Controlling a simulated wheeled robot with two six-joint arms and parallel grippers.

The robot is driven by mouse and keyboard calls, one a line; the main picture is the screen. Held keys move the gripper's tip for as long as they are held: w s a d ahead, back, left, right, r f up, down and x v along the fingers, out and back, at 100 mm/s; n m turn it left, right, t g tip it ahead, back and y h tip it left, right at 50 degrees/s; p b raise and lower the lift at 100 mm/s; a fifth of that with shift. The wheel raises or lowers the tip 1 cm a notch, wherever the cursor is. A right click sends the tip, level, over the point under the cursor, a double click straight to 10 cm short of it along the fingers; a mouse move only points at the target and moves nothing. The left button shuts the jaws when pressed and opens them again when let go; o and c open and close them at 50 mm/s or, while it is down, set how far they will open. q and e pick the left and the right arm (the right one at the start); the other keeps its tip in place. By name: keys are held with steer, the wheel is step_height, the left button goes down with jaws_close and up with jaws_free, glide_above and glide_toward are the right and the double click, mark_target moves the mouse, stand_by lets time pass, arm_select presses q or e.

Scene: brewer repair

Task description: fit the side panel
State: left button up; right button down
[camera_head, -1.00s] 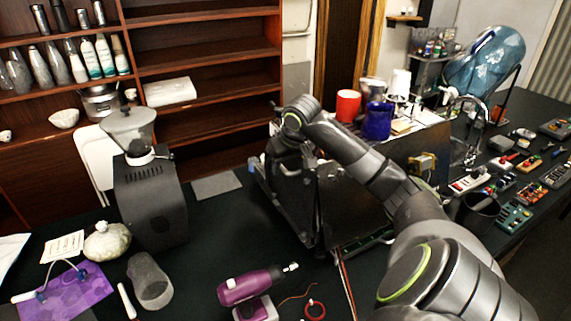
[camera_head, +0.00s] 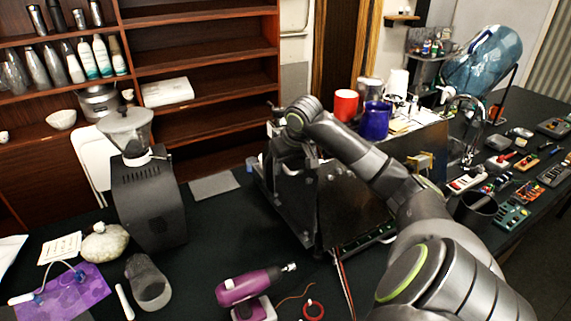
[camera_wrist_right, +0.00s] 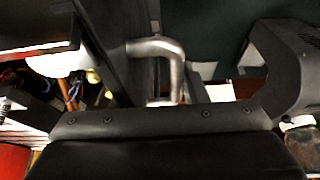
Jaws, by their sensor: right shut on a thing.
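The brewer (camera_head: 350,205) is a dark metal box on the black counter, with cups on its top. My right arm reaches over its front to its left side. There my right gripper (camera_head: 284,165) is shut on a dark plate that looks like the side panel (camera_head: 288,205). The panel stands roughly upright at the brewer's left side; I cannot tell whether it is seated or slightly apart. The fingertips are mostly hidden in the head view. In the right wrist view a bent metal tube (camera_wrist_right: 165,50) shows beyond a dark edge. My left gripper is not in view.
A purple screwdriver (camera_head: 250,287) and red ring (camera_head: 314,310) lie in front. A red cup (camera_head: 345,104) and blue cup (camera_head: 375,122) stand on the brewer. Tools lie at right.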

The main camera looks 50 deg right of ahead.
steer(key=shift+r, duration=0.1)
stand_by(0.6)
steer(key=c, duration=1.2)
jaws_free()
steer(key=o, duration=0.4)
steer(key=shift+s, duration=0.15)
steer(key=shift+o, duration=0.2)
steer(key=b+v, duration=0.4)
steer(key=v, duration=1.3)
steer(key=shift+s+r+b, duration=0.15)
steer(key=shift+r+b, duration=0.05)
steer(key=shift+b, duration=0.2)
